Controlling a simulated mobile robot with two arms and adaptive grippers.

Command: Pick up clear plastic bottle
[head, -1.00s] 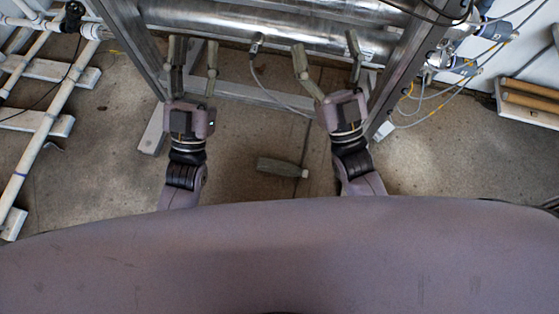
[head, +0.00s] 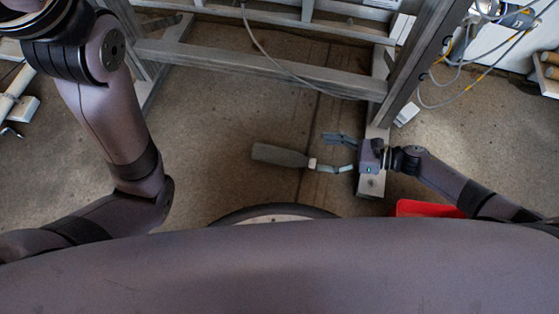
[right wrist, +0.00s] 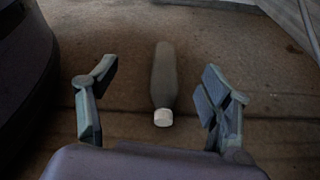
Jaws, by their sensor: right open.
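The clear plastic bottle (head: 280,155) looks dull grey-green with a white cap. It lies on its side on the floor, its cap end toward my right gripper (head: 326,152). In the right wrist view the bottle (right wrist: 164,78) lies ahead between the spread fingers, cap nearest me. My right gripper is open and low near the floor, its fingertips close to the cap. I cannot tell whether a finger touches it. My left arm crosses the left side of the head view, and its gripper is out of the picture.
A grey metal frame (head: 255,62) with a crossbar and slanting posts stands behind the bottle. A frame foot (head: 371,186) lies beside my right gripper. A red object (head: 425,208) is partly hidden by my right arm. The floor left of the bottle is clear.

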